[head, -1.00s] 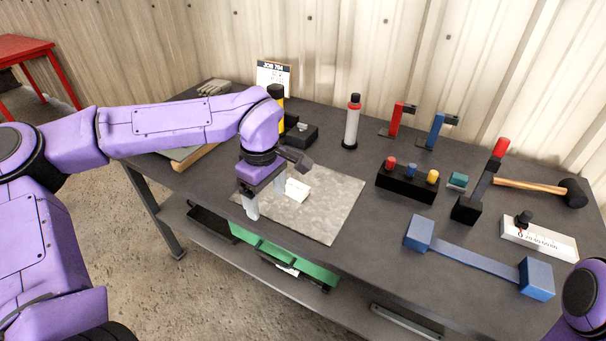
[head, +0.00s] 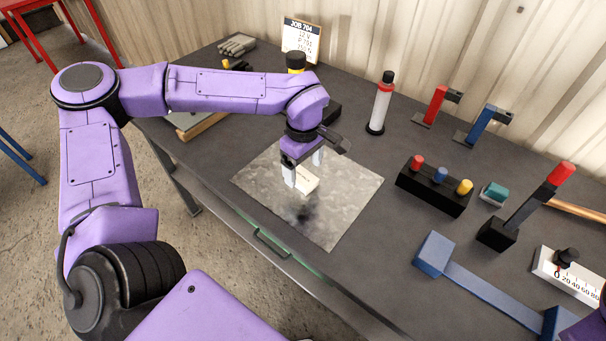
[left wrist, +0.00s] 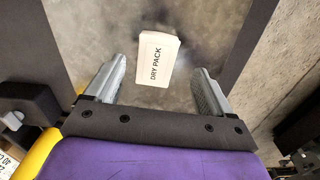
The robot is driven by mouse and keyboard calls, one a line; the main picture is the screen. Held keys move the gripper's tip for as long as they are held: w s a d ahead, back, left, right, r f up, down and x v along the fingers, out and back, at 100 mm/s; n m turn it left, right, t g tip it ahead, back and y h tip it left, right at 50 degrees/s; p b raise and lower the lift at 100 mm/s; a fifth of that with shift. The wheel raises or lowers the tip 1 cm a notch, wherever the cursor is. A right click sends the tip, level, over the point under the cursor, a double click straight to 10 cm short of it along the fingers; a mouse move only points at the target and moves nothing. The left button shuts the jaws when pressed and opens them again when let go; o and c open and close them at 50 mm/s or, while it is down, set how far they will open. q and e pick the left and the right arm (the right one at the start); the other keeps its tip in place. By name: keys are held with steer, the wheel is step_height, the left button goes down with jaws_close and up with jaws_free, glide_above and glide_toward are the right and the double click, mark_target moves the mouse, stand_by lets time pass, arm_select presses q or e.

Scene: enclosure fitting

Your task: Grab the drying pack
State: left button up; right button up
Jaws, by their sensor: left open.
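The drying pack (head: 307,181) is a small white packet lying on the grey mat (head: 345,205). In the left wrist view the drying pack (left wrist: 157,60) shows the words DRY PACK and lies just beyond the fingertips, between their lines. My left gripper (head: 304,168) is open above the mat, its fingers pointing down at either side of the pack. In the left wrist view my left gripper (left wrist: 160,76) has its two grey fingers wide apart with nothing between them. My right gripper does not show.
A black block with red, blue and yellow knobs (head: 434,188) stands right of the mat. A white bottle with a red collar (head: 380,105) and a yellow bottle with a black cap (head: 296,63) stand behind. A blue bar (head: 480,285) lies front right. The mat's right part is clear.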

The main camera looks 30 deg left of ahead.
mark_target(304, 178)
arm_select(q)
steer(key=f, duration=0.3)
steer(key=shift+w, duration=0.35)
steer(key=shift+s+f, duration=0.1)
steer(key=shift+f, duration=0.2)
steer(key=c, duration=1.1)
steer(key=shift+c, duration=0.2)
